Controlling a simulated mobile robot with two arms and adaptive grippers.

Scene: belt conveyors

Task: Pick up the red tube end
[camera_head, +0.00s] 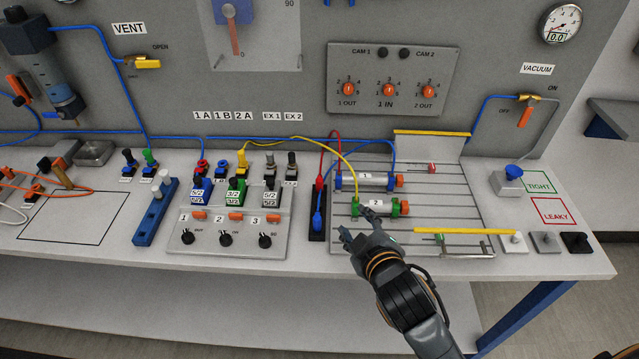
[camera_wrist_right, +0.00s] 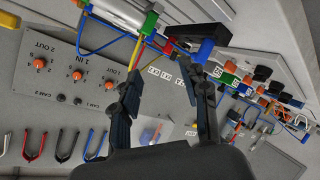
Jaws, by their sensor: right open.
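The red tube end (camera_head: 319,184) stands at the far end of a narrow black holder (camera_head: 317,235), left of the slotted plate. A red tube (camera_head: 337,140) arches up from it to the right. A blue tube end (camera_head: 317,221) stands nearer me in the same holder. My right gripper (camera_head: 357,222) is open and empty, right of the holder and nearer me than the red end. My left gripper is not in view.
Two cylinders with orange ends, the far one (camera_head: 365,181) and the near one (camera_head: 385,208), lie on the slotted plate (camera_head: 465,215), close to my right gripper. A valve box (camera_head: 205,242) stands left of the holder. A yellow tube (camera_head: 335,152) loops over the area.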

